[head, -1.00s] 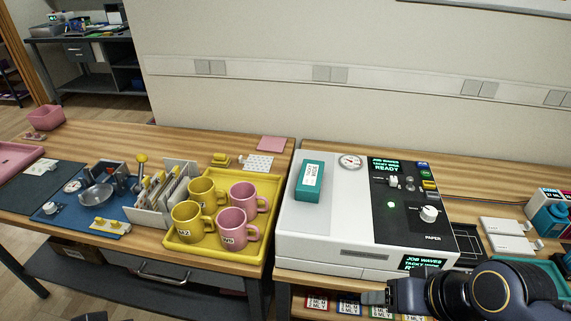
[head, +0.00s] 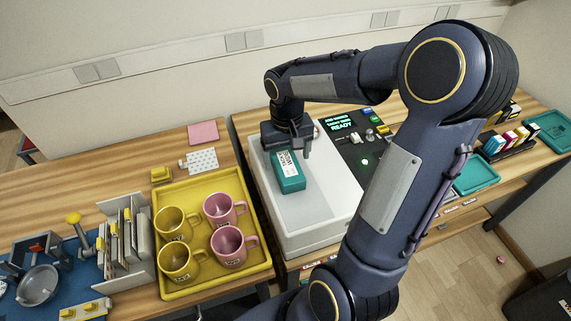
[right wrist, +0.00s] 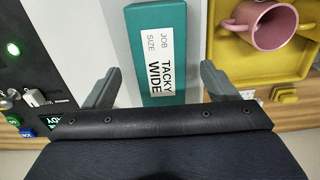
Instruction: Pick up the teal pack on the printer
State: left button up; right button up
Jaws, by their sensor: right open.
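The teal pack (head: 288,182) lies on the pale top of the printer (head: 262,205), with a white label on its upper face. My right gripper (head: 289,149) is above the far end of the pack, pointing down. In the right wrist view the open fingers of my right gripper (right wrist: 157,88) stand on either side of the pack, with gaps visible at both sides. The fingers hold nothing. My left gripper is not in view.
A yellow tray (head: 257,244) with pink and yellow mugs stands left of the printer. A slotted rack (head: 128,245) is further left. The printer's black control panel (head: 345,146) is right of the pack. Teal trays (head: 478,176) lie on the right.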

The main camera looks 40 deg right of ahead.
aim_at(287, 163)
notch_tip(287, 163, down, 4)
jog(key=shift+r, duration=0.25)
jog(key=c, duration=1.3)
jog(key=shift+o, duration=0.2)
jog(key=shift+r, duration=0.1)
